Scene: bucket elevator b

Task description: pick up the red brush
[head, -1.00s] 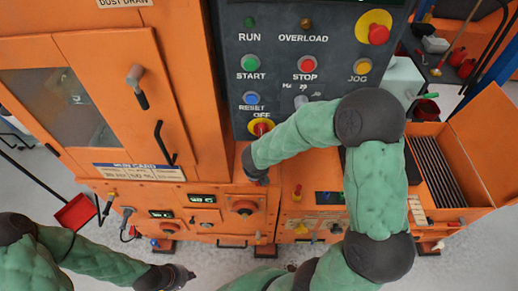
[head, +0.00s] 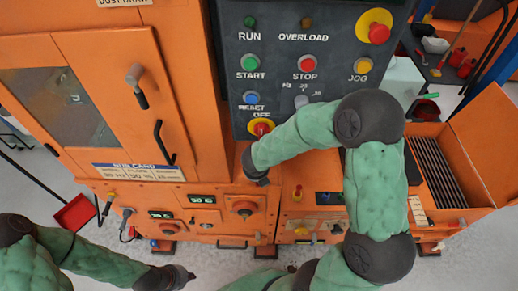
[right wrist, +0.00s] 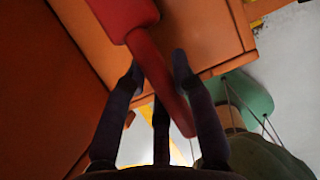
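In the right wrist view a red brush (right wrist: 155,75) hangs in from the top edge, its thick part above and its tapered handle pointing down. The dark fingers of my right gripper (right wrist: 157,70) stand apart on either side of the handle, which reaches in between them. I cannot tell whether it touches a finger. In the head view the brush cannot be made out, and my right arm ends in a dark wrist against the orange machine front. My left gripper (head: 180,277) is low at the left, apart from the machine; its finger opening is unclear.
The orange machine (head: 205,185) fills the middle, with a dark button panel (head: 285,70) above. A red dustpan (head: 75,212) is at the left. An open orange box (head: 485,150) with dark slats stands at the right. Pale floor shows in front.

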